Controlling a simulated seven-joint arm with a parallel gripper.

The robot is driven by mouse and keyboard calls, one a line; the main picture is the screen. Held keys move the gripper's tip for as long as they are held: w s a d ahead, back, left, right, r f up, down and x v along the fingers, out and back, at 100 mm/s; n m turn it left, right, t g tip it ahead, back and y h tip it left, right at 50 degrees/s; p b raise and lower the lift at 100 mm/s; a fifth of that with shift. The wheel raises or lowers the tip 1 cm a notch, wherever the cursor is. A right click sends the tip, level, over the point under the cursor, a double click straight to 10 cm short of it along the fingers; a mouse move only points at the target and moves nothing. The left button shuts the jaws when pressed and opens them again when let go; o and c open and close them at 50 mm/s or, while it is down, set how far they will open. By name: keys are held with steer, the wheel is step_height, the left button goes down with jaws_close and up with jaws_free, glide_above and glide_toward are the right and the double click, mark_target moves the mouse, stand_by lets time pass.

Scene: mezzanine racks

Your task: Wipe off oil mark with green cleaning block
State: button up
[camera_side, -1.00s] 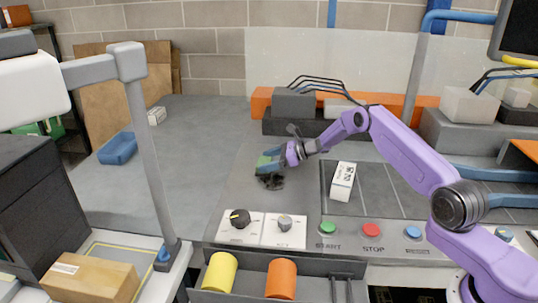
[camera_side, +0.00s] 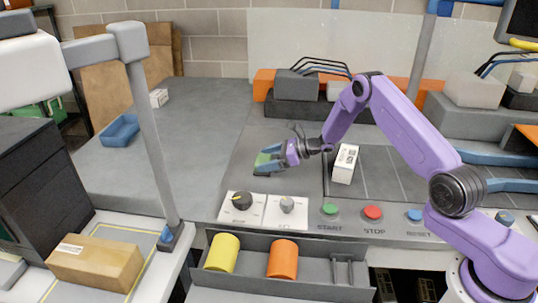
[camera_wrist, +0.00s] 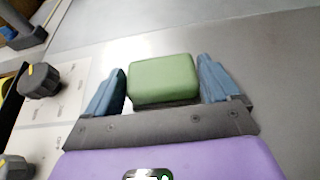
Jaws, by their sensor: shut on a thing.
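My gripper (camera_side: 270,163) is shut on the green cleaning block (camera_side: 262,158), low over the grey panel top behind the dial plates. In the wrist view the block (camera_wrist: 163,79) sits between the two blue fingers of my gripper (camera_wrist: 162,72). I cannot tell whether the block touches the panel. No dark oil mark shows on the visible panel in either view; the patch under the block and gripper is hidden.
A white box (camera_side: 345,163) lies to the right. Green (camera_side: 330,210) and red (camera_side: 372,213) buttons line the front edge.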

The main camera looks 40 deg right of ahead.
steer(key=shift+s+a, duration=1.2)
steer(key=shift+w+d, duration=4.2)
steer(key=shift+d, duration=0.3)
steer(key=shift+s+d, duration=0.7)
steer(key=shift+s, duration=0.15)
steer(key=shift+s+a, duration=4.2)
steer(key=shift+a, duration=0.05)
steer(key=shift+w+d, duration=3.85)
steer(key=shift+w+d+r, duration=0.15)
steer(key=shift+w+d, duration=0.25)
steer(key=shift+d, duration=0.05)
step_height(320, 180, up, 8)
